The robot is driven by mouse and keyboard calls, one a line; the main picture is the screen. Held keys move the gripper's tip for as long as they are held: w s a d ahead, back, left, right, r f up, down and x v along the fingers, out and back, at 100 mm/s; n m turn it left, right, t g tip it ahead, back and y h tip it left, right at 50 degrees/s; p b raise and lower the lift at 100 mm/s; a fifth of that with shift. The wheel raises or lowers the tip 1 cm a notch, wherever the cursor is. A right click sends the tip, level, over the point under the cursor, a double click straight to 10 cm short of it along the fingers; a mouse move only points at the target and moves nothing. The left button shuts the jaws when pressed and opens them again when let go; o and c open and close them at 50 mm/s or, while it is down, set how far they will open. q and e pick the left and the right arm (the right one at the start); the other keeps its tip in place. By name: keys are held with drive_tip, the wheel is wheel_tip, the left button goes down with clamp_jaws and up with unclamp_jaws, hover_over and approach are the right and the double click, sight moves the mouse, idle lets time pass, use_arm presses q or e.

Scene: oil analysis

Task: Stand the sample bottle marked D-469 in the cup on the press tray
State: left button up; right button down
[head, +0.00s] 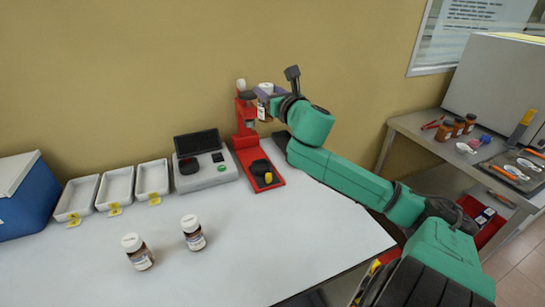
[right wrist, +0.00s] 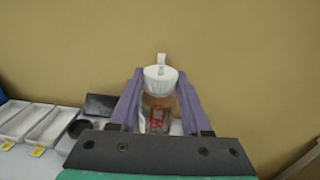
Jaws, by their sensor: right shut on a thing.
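My right gripper (head: 264,98) is shut on a white-capped sample bottle (head: 263,112), held up in front of the upper part of the red press (head: 246,135). In the right wrist view the bottle (right wrist: 157,117) stands roughly upright between the purple fingers (right wrist: 158,100); its marking cannot be read. The red press tray (head: 275,183) lies below on the table. A black cup-like piece (head: 261,167) with a yellow part sits on it. Two more white-capped brown bottles, a left one (head: 138,252) and a right one (head: 193,233), stand on the table; their labels are too small to read. My left gripper is out of view.
A grey instrument (head: 207,173) stands left of the press. Several white trays (head: 117,187) with yellow tags and a blue box (head: 25,200) are farther left. The front middle of the white table (head: 270,245) is clear. A side bench (head: 415,128) at right carries jars and tools.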

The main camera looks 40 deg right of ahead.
drive_tip(key=f+b, duration=0.1)
drive_tip(key=f, duration=1.7)
drive_tip(key=shift+a+f+b, duration=0.2)
drive_tip(key=shift+b, duration=0.2)
drive_tip(key=shift+f+b, duration=0.3)
drive_tip(key=shift+c, duration=1.8)
unclamp_jaws()
drive_tip(key=shift+r, duration=0.1)
drive_tip(key=b+v, duration=0.1)
drive_tip(key=v, duration=1.1)
drive_tip(key=shift+r, duration=0.3)
